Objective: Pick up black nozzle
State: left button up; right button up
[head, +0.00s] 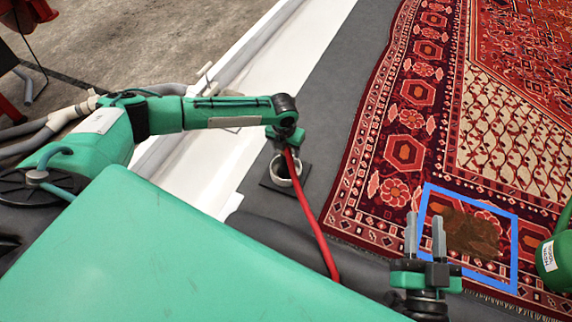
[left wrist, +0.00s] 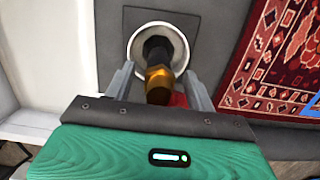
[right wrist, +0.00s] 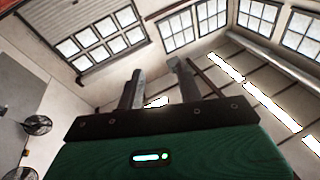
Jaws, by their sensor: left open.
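The black nozzle (left wrist: 155,48) shows in the left wrist view with a brass-coloured part (left wrist: 158,85) at its near end. It sits in a round white cup (left wrist: 134,42), also seen in the head view (head: 298,181). My left gripper (left wrist: 160,76) is open, with one finger on each side of the nozzle; I cannot tell whether they touch it. In the head view the left arm's end is just above the cup, and the nozzle is hard to make out. My right gripper (head: 425,235) is open and empty, fingers pointing up, at the lower right.
A red rod (head: 315,225) slants from the left arm's end to the lower middle. A patterned red rug (head: 385,150) fills the right, with a blue outline (head: 515,250) around a brown stain (head: 468,235). A white ledge (head: 290,60) runs behind the cup.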

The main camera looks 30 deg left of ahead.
pick_arm(q)
jog(key=shift+f, duration=0.7)
jog(key=c, duration=1.1)
pick_arm(e)
jog(key=shift+w+d+r+t, duration=0.15)
jog(key=shift+r+t, duration=0.15)
jog(key=shift+r, duration=0.25)
jog(key=shift+d+r+t, duration=0.15)
jog(key=shift+r+t, duration=0.15)
jog(key=shift+r, duration=0.2)
